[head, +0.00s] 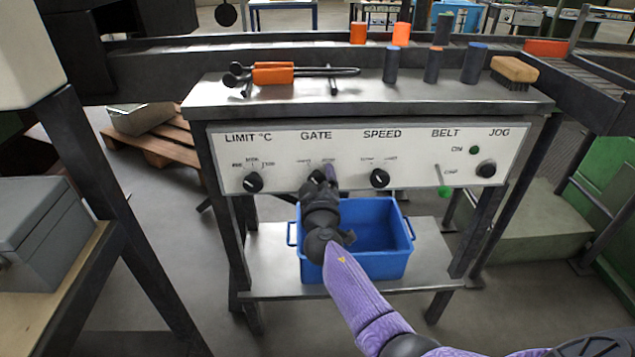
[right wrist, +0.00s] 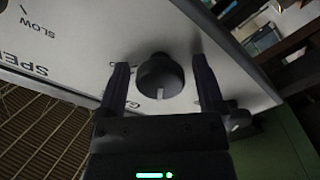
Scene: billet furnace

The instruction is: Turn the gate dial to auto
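The control panel (head: 285,160) carries the labels LIMIT °C, GATE, SPEED, BELT and JOG. My right gripper (head: 320,178) is at the panel below the GATE label and hides most of the gate dial in the head view. In the right wrist view the dark round gate dial (right wrist: 161,76) has a pale pointer mark at its lower edge. My right gripper (right wrist: 160,85) is open there, one finger on each side of the dial, with visible gaps. The small position labels by the dial are too small to read surely. My left gripper is not in view.
The limit dial (head: 253,182) and speed dial (head: 379,178) flank the gate dial. The belt switch (head: 442,178) and jog knob (head: 486,169) are farther right. A blue bin (head: 385,265) stands on the shelf below.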

